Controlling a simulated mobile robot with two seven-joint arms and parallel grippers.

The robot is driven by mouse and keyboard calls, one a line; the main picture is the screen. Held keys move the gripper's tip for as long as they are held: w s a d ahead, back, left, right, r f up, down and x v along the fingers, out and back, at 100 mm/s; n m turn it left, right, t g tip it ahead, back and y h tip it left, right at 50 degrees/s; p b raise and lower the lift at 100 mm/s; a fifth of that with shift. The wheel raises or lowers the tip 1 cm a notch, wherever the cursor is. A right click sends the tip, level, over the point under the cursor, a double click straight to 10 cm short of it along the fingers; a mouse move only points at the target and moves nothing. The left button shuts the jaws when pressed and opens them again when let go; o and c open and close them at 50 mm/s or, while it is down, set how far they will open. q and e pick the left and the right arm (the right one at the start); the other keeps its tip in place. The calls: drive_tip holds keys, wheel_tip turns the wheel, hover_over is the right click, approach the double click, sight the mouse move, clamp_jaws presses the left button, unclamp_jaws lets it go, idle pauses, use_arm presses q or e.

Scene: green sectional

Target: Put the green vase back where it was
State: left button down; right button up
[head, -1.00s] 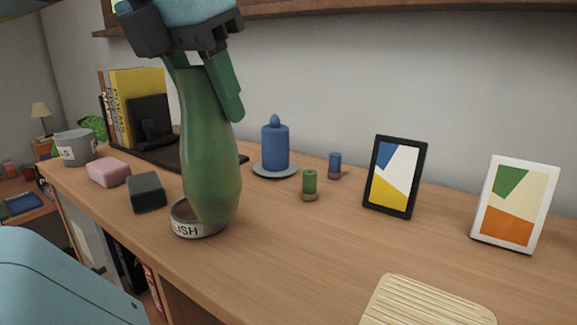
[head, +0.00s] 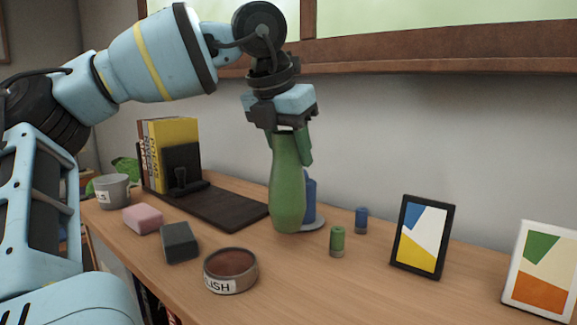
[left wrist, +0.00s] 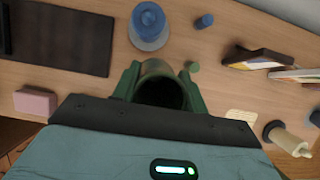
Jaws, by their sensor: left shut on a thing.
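The green vase (head: 287,190) is upright in my left gripper (head: 291,146), which is shut on its neck from above. My right gripper is not in view.
The round polish tin (head: 231,272), dark block (head: 179,243) and pink block (head: 142,219) lie left of the vase. A dark mat (head: 225,207) is behind. Small green (head: 337,242) and blue (head: 361,220) cylinders and a black-framed picture (head: 422,237) stand to the right.

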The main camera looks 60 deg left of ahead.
sight(289, 169)
use_arm(q)
drive_tip(key=shift+f, duration=1.85)
drive_tip(key=c, duration=0.8)
unclamp_jaws()
drive_tip(key=shift+o, duration=0.2)
drive_tip(key=v, duration=1.2)
